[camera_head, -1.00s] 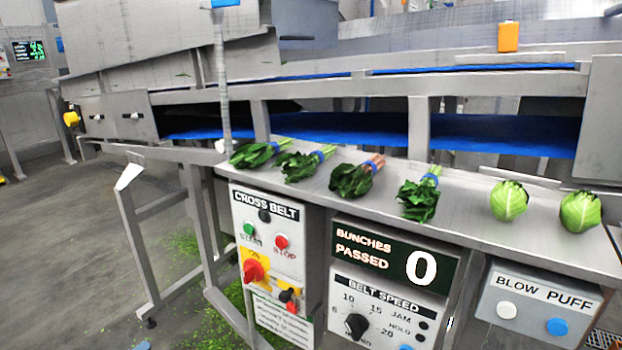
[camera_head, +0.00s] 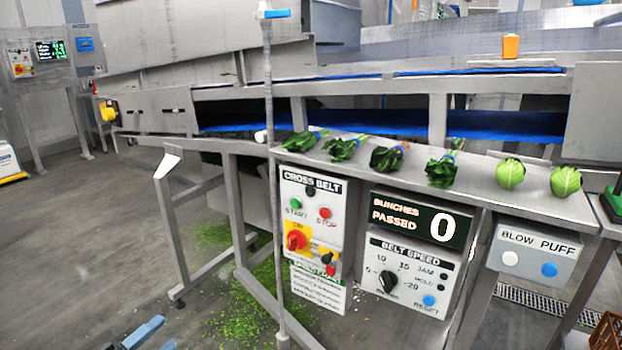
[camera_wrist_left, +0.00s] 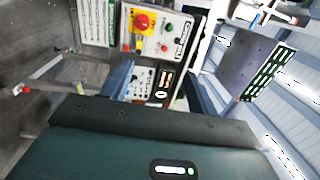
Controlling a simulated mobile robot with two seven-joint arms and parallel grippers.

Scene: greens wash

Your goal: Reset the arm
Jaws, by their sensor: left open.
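My left gripper (camera_head: 148,336) shows at the bottom left of the head view, with only its blue fingertips in the picture. It is over the floor, in front of and below the bench, apart from everything there. In the left wrist view the two blue fingers of this gripper (camera_wrist_left: 158,88) stand apart. Nothing shows held between them; the control panel (camera_wrist_left: 153,35) is seen beyond. My right gripper is in neither view.
A steel ledge (camera_head: 480,175) carries several tied leafy bunches (camera_head: 388,158) and two round green heads (camera_head: 510,174). Below it are the cross belt panel (camera_head: 312,225), the counter display (camera_head: 418,219) and the blow puff box (camera_head: 530,252). Floor at the left (camera_head: 80,240) is clear.

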